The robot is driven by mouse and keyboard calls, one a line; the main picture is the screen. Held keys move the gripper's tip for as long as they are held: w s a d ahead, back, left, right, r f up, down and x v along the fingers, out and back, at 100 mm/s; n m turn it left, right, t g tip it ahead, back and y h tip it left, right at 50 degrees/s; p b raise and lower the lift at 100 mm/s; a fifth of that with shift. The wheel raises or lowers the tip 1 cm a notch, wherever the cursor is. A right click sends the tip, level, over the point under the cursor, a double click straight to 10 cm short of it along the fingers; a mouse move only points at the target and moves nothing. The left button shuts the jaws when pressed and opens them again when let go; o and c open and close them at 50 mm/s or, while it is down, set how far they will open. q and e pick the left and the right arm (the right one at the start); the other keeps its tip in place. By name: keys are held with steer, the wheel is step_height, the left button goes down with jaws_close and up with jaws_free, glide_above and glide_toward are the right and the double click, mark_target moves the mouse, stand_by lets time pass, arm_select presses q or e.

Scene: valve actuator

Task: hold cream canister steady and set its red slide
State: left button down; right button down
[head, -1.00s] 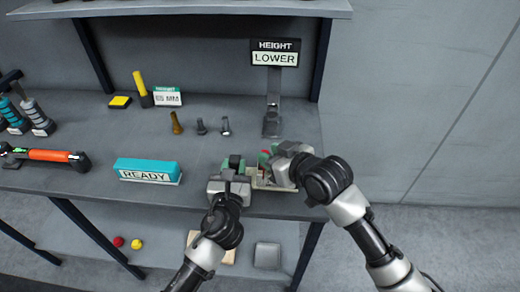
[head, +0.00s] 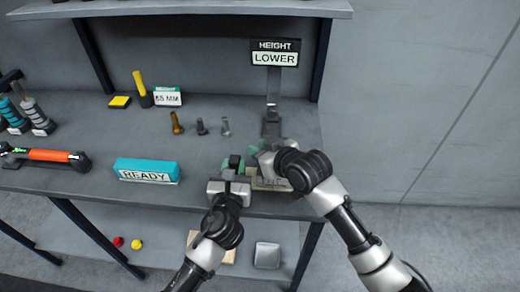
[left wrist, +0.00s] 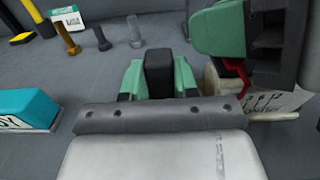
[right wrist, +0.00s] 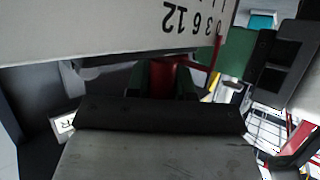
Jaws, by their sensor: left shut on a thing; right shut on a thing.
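The cream canister (head: 270,185) is at the front edge of the worktop, mostly hidden by my grippers. Its cream side with a printed number scale shows upside down in the right wrist view (right wrist: 110,30). My left gripper (head: 234,163) is shut on a dark block (left wrist: 158,70) beside the canister; whether the block belongs to the canister is unclear. My right gripper (head: 262,150) is shut on the red slide (right wrist: 168,76), seen between its green pads. A thin red pointer (left wrist: 238,78) shows beside the scale in the left wrist view.
A sign (head: 275,52) reading HEIGHT LOWER stands behind on a post (head: 272,100). A teal READY block (head: 147,169) lies to the left. Several bolts (head: 201,127) stand behind it. A 65 MM card (head: 167,97) stands at the back.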

arm_select(q)
steer(key=shift+f, duration=0.35)
arm_select(e)
steer(key=shift+d, duration=0.6)
steer(key=c, duration=1.3)
jaws_free()
steer(key=shift+o, duration=0.2)
arm_select(q)
steer(key=shift+s, duration=0.1)
arm_select(e)
steer(key=v, duration=1.2)
arm_select(q)
steer(key=c, duration=1.3)
jaws_free()
steer(key=o, duration=0.5)
steer(key=shift+r, duration=0.15)
